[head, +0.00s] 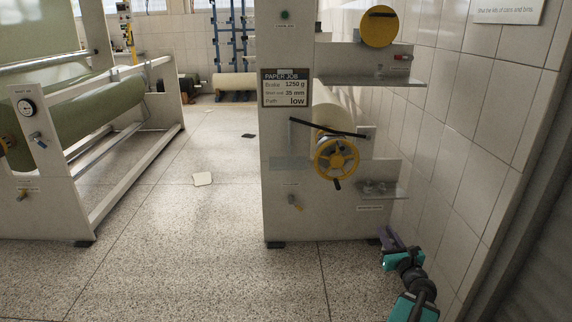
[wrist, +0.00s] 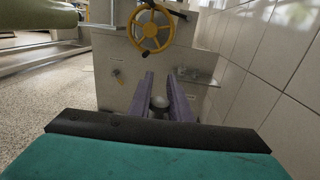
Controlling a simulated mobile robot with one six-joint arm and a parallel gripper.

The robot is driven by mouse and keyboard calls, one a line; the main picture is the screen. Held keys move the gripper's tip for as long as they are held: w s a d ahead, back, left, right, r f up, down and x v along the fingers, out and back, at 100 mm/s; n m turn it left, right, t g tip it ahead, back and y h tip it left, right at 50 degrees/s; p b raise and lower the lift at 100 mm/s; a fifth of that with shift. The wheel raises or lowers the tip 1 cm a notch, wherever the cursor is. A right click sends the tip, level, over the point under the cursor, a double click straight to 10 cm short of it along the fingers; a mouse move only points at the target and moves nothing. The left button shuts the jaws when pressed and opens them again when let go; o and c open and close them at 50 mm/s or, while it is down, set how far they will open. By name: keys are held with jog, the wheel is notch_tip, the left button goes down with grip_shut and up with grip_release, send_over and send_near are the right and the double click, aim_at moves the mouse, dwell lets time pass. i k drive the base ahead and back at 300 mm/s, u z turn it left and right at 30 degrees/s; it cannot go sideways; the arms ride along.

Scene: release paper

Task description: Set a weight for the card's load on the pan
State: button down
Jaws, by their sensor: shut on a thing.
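The card (head: 286,88) on the grey machine reads "PAPER JOB", Brake 1250 g, 35 mm, Path low. My gripper (head: 387,236) is low in front of the machine's right foot, near the tiled wall. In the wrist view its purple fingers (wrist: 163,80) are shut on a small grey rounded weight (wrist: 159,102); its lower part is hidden. A small shelf (head: 398,192) on the machine's right carries a few small metal pieces, too small to tell apart. That shelf also shows in the wrist view (wrist: 207,80), beyond and right of the fingers. I cannot make out the pan.
A yellow handwheel (head: 336,159) with a black bar (head: 300,122) across it sits above the small shelf. An upper shelf (head: 365,81) juts out higher up. The tiled wall (head: 460,130) is close on the right. Open floor (head: 200,240) lies left, before the green roll frame (head: 130,160).

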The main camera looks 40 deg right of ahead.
aim_at(298, 162)
jog(key=z, duration=0.05)
jog(key=i, duration=1)
jog(key=u, duration=0.05)
